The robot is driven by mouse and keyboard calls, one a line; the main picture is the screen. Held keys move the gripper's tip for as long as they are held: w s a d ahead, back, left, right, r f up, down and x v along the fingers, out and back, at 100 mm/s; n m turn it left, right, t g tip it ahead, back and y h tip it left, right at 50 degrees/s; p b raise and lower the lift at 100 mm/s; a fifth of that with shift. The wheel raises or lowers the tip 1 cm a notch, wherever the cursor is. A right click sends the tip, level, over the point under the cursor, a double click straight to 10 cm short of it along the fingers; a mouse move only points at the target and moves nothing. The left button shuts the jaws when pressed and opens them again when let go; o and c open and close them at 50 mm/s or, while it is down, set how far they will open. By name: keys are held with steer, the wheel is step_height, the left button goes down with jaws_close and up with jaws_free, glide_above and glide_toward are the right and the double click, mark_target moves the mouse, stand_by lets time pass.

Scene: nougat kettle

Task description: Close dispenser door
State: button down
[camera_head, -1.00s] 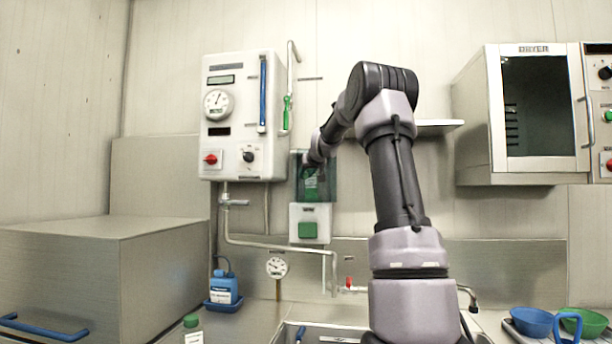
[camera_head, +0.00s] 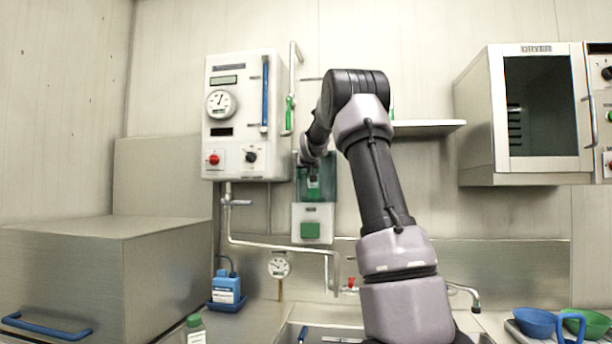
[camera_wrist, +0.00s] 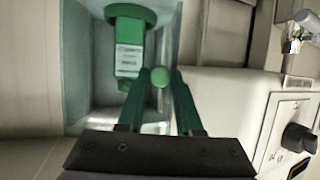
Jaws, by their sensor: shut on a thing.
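The dispenser (camera_head: 314,222) hangs on the wall right of the white control box, with a white lower part, a green square button and a clear teal upper housing. In the wrist view, a pale teal compartment (camera_wrist: 83,70) holds a green labelled item (camera_wrist: 129,50). My gripper (camera_wrist: 160,82) has green fingers shut on a small round green knob (camera_wrist: 160,77) in front of the compartment's side. In the head view my wrist covers part of the housing, and the fingers are mostly hidden. How far the door stands open cannot be told.
The control box (camera_head: 243,135) with a gauge and knobs is close left of the dispenser. A shelf (camera_head: 428,128) and the dryer (camera_head: 480,120) are to the right. Pipes (camera_head: 275,245) run below.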

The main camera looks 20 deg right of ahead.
steer(key=w+a+m+g+h, duration=0.1)
steer(key=w+m+g+h, duration=0.1)
steer(key=w+m+h, duration=0.2)
steer(key=shift+w+f, duration=0.15)
steer(key=shift+w, duration=0.9)
steer(key=shift+a, duration=0.15)
steer(key=c, duration=0.6)
jaws_free()
steer(key=shift+w, duration=0.15)
steer(key=v, duration=1.1)
